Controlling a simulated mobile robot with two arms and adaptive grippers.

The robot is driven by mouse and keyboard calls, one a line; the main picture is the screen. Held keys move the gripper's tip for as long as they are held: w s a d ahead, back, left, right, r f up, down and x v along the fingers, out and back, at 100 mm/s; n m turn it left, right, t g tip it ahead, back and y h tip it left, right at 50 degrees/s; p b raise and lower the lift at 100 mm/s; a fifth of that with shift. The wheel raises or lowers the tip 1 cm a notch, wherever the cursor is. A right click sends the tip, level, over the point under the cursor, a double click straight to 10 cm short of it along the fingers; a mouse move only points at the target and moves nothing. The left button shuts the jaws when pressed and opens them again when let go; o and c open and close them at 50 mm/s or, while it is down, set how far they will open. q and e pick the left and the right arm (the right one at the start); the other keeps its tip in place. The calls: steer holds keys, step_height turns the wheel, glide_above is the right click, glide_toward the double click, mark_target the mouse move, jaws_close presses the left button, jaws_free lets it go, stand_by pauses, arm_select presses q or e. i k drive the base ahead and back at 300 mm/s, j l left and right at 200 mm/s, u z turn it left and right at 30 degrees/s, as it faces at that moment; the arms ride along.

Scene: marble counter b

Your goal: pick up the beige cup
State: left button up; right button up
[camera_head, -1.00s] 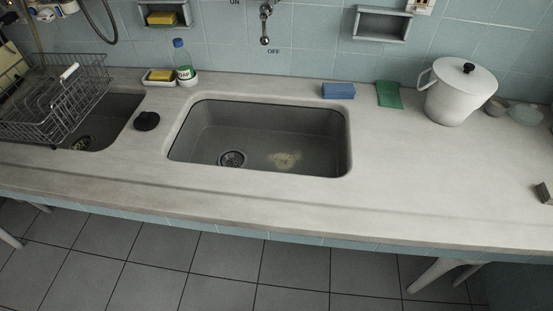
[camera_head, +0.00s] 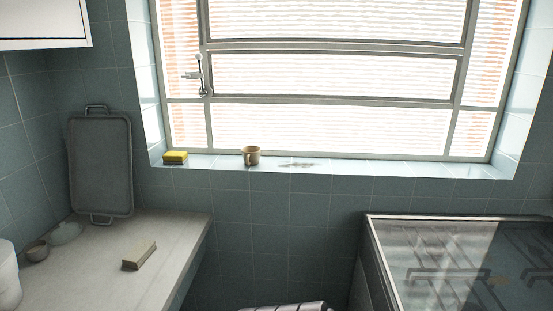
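The beige cup (camera_head: 251,156) stands upright on the tiled window sill, left of the sill's middle, with its handle toward the left. It is small and brownish beige against the bright window. Nothing touches it.
A yellow sponge (camera_head: 175,157) lies on the sill (camera_head: 380,168) left of the cup. The counter (camera_head: 105,262) at left holds a beige block (camera_head: 139,255), a small bowl (camera_head: 36,251) and a leaning tray (camera_head: 101,165). A glass-topped stove (camera_head: 445,255) stands right; a gap separates them.

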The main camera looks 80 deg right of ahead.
mark_target(251, 154)
steer(key=z, duration=2.5)
